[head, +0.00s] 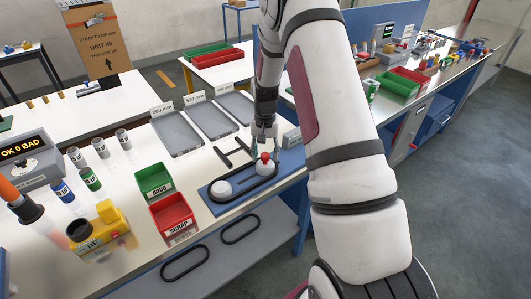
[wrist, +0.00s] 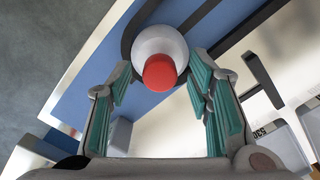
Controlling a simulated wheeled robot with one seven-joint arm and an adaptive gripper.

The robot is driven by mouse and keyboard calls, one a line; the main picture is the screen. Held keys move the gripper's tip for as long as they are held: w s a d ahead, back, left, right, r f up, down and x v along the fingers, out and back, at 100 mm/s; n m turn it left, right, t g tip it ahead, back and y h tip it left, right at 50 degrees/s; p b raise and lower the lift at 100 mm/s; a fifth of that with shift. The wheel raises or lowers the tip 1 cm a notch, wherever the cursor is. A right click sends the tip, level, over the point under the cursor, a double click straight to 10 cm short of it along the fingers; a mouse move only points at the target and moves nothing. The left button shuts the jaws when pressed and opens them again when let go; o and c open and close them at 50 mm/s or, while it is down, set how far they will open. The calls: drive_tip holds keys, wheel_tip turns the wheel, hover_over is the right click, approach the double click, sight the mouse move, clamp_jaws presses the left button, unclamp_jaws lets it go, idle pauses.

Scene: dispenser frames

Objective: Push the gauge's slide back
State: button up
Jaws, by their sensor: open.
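The gauge is a blue plate (head: 242,181) on the bench's front edge, also in the wrist view (wrist: 85,100). It has a white round post (head: 221,188) at its left. The slide, a white round piece (head: 264,169) with a red knob (head: 265,157), is toward its right. A black belt (head: 240,198) loops around both. In the wrist view the white piece (wrist: 158,42) and red knob (wrist: 160,72) show between the teal finger pads. My gripper (head: 264,142) is open, pointing down over the knob. I cannot tell whether a finger touches it.
A green bin (head: 153,180) and a red SCRAP bin (head: 172,214) stand left of the gauge. Grey trays (head: 177,133) with mm labels lie behind. Dark bars (head: 222,157) lie between trays and gauge. More black belts (head: 185,262) lie on the lower shelf.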

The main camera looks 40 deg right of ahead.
clamp_jaws()
drive_tip(key=shift+s+a, duration=0.15)
drive_tip(key=shift+a, duration=3.6)
unclamp_jaws()
drive_tip(key=shift+a, duration=0.1)
drive_tip(key=shift+r, duration=0.3)
wheel_tip(320, 180, up, 11)
drive_tip(key=shift+r, duration=0.2)
